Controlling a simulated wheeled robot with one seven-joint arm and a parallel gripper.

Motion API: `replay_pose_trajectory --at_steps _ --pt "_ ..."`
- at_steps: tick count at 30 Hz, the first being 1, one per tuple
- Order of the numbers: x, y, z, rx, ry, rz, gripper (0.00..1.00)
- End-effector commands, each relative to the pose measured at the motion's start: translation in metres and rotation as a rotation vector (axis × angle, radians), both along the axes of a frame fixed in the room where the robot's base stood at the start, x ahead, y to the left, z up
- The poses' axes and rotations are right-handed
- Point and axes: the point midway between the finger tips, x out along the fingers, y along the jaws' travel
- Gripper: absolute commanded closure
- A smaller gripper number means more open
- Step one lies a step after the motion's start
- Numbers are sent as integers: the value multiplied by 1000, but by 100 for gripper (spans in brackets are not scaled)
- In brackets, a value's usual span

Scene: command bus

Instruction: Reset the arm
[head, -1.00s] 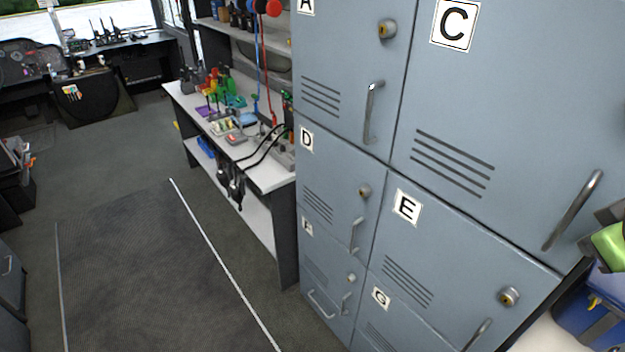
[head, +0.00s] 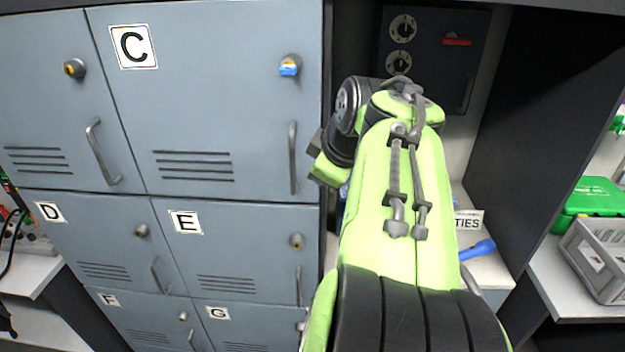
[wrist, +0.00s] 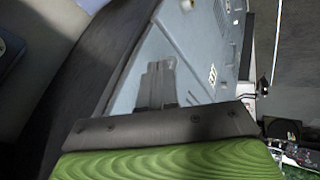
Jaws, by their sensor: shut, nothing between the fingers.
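My green and black arm (head: 395,200) reaches up in front of the cabinet in the head view, with its wrist end bent to the left near the locker edge. My gripper (wrist: 160,66) shows in the wrist view as two grey fingers close together, shut and empty. Grey-blue lockers (wrist: 205,45) lie behind the fingers there. In the head view, only part of the gripper's grey and green body (head: 322,163) shows beside the lockers; its fingertips cannot be made out.
Lockers with locker door C (head: 215,110) and locker door E (head: 225,245) fill the left. A dark panel with dials (head: 440,55) stands in the recess behind my arm. A green case (head: 592,198) and a grey crate (head: 592,255) sit on the right-hand counter.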

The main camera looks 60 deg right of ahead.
Motion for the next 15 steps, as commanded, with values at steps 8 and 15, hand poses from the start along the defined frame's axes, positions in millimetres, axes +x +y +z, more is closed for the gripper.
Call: replay_pose_trajectory --at_steps 8,15 --pt "-26 15 43 -2 -2 1 100" --pt "-33 19 50 2 0 1 100"
